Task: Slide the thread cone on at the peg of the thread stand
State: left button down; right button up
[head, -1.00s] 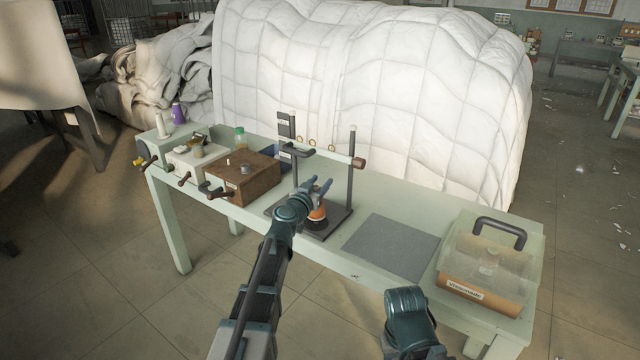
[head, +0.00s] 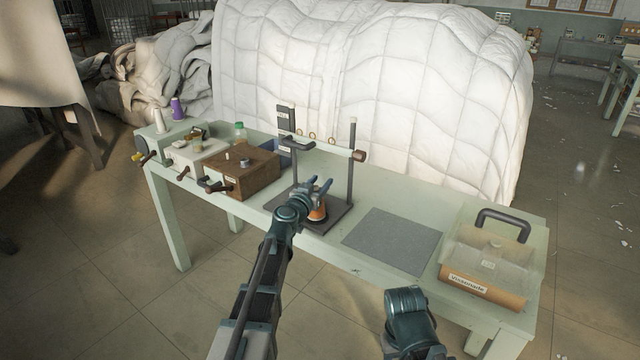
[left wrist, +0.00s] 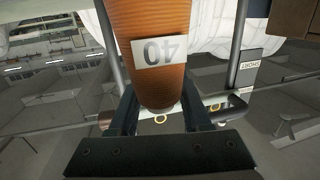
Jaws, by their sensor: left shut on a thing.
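The orange thread cone (head: 318,213) carries a white label reading 40, which appears upside down in the left wrist view (left wrist: 152,50). My left gripper (head: 319,188) is shut on the cone, with one finger on each side. The cone is over or on the dark base plate of the thread stand (head: 336,221), between its two upright posts. The peg is hidden behind my arm and the cone. I cannot tell whether the cone is around the peg or touching the base. Only a link of my right arm shows; its gripper is not in view.
A wooden box (head: 243,172) with dark handles stands left of the stand. A grey mat (head: 392,241) lies to its right, with a lidded clear case (head: 487,265) beyond. A white duvet heap (head: 400,90) rises behind the table.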

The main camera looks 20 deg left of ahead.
pick_arm(q)
jog(key=shift+f+b, duration=0.3)
jog(key=shift+f, duration=0.1)
jog(key=shift+c, duration=1.4)
grip_release()
jog(key=s+a, duration=0.2)
jog(key=s, duration=1.1)
jog(key=shift+s+r+p, duration=0.3)
jog(key=shift+r+p, duration=0.05)
jog(key=shift+p, duration=0.05)
